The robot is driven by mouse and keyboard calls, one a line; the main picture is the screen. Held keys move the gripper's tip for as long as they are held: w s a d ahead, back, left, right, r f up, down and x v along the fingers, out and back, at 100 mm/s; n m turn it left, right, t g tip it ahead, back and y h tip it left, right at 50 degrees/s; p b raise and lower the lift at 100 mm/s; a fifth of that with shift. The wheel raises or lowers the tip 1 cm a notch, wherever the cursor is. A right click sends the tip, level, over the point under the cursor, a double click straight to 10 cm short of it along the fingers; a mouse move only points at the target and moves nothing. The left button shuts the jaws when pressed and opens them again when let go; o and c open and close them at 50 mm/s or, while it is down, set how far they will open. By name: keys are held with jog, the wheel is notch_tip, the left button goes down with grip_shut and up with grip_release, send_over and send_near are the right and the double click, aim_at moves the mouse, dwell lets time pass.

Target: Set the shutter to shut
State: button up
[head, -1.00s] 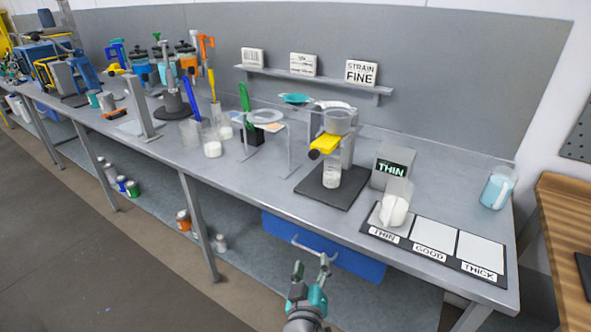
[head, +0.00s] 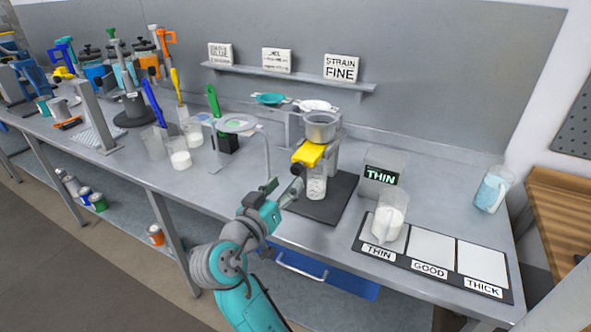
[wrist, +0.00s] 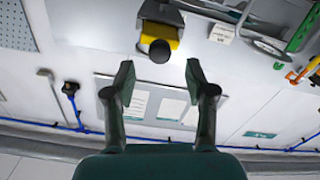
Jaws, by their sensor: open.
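The shutter (head: 307,153) is a yellow block with a black round knob, below the grey metal cup (head: 322,126) of a stand on a dark base plate. A clear jar (head: 316,184) with pale contents stands beneath it. Whether the shutter is open or shut I cannot tell.
A THIN display (head: 381,172) stands right of the stand. A jug of white liquid (head: 388,216) sits on the THIN square of the mat (head: 431,247). A ring stand (head: 238,124) and beakers (head: 180,153) are to the left. A blue drawer (head: 328,277) hangs under the bench.

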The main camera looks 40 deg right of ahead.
aim_at(295, 173)
jog(key=x, duration=0.6)
jog(key=shift+w+d, duration=0.1)
jog(key=shift+d, duration=0.3)
grip_shut()
